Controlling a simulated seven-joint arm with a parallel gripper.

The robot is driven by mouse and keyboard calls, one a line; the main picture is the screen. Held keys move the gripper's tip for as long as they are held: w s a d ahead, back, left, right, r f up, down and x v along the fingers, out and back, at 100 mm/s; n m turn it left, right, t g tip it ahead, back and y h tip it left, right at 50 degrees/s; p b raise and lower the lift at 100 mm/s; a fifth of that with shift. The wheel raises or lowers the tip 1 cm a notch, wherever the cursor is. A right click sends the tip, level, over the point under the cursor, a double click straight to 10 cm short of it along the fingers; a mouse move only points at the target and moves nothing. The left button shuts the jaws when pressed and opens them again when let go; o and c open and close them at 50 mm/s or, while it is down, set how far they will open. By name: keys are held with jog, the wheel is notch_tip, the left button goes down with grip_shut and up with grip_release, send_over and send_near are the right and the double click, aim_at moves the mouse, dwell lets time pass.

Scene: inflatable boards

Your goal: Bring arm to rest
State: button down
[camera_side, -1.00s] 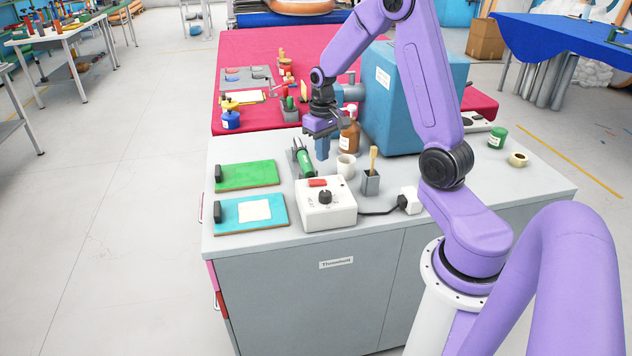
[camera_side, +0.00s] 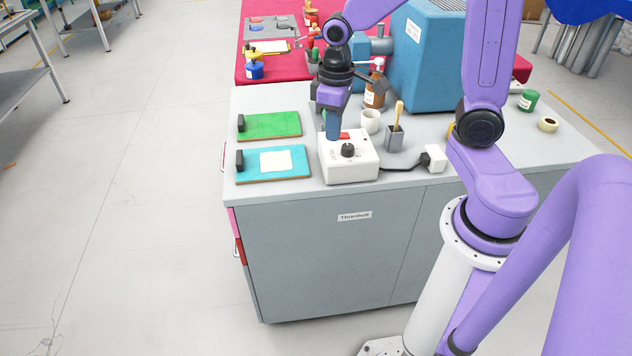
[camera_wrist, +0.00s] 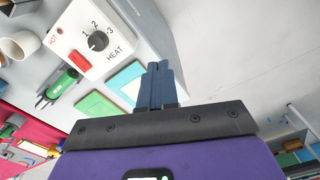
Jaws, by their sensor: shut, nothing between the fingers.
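My gripper (camera_side: 333,124) has blue fingers, closed together and empty. In the side view its fingertips show in front of the back left part of the white heater box (camera_side: 348,168); I cannot tell whether they touch it. In the wrist view the shut fingers (camera_wrist: 160,82) point away over the bench's edge. The heater box also shows there (camera_wrist: 88,35), with a black knob (camera_wrist: 98,41), a red switch (camera_wrist: 79,63) and HEAT lettering. A green-handled tool (camera_wrist: 61,84) lies beside it. In the side view this tool is mostly hidden behind my gripper.
A green board (camera_side: 272,125) and a light blue board (camera_side: 292,170) with a pale patch lie left of the box. A white cup (camera_side: 370,121), a brush holder (camera_side: 394,139) and a brown bottle (camera_side: 374,95) stand behind and right. A large blue machine (camera_side: 430,60) stands further back.

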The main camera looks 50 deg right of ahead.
jog(key=s+a+r+n, duration=0.1)
jog(key=s+a+n, duration=0.2)
jog(key=s, duration=0.6)
jog(key=s+a+r+n, duration=0.1)
jog(key=s+a+n, duration=0.2)
jog(key=s+n, duration=0.2)
jog(key=s, duration=0.3)
jog(key=shift+s+r+n, duration=0.2)
jog(key=shift+s+n, duration=0.1)
jog(key=shift+s, duration=0.1)
jog(key=shift+a, duration=0.1)
